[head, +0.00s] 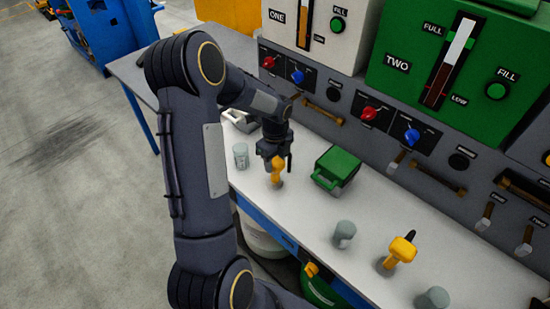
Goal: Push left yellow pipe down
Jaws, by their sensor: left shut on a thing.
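The left yellow pipe (277,177) stands on the white bench top, directly under my left gripper (277,163). The left gripper points down and is shut on the upper part of the pipe, which its fingers partly hide. The lower part of the pipe shows below the fingers. A second yellow pipe (400,250), with a dark handle-like end, stands farther right on the bench, apart from the gripper. My right gripper is not in view.
Grey cylindrical fittings stand at the left (241,156), middle (344,234) and right (433,298) of the white bench (305,212). A green box (337,169) sits close right of the gripper. Behind rises a grey panel (335,92) with knobs, handles and a green dispenser (410,45).

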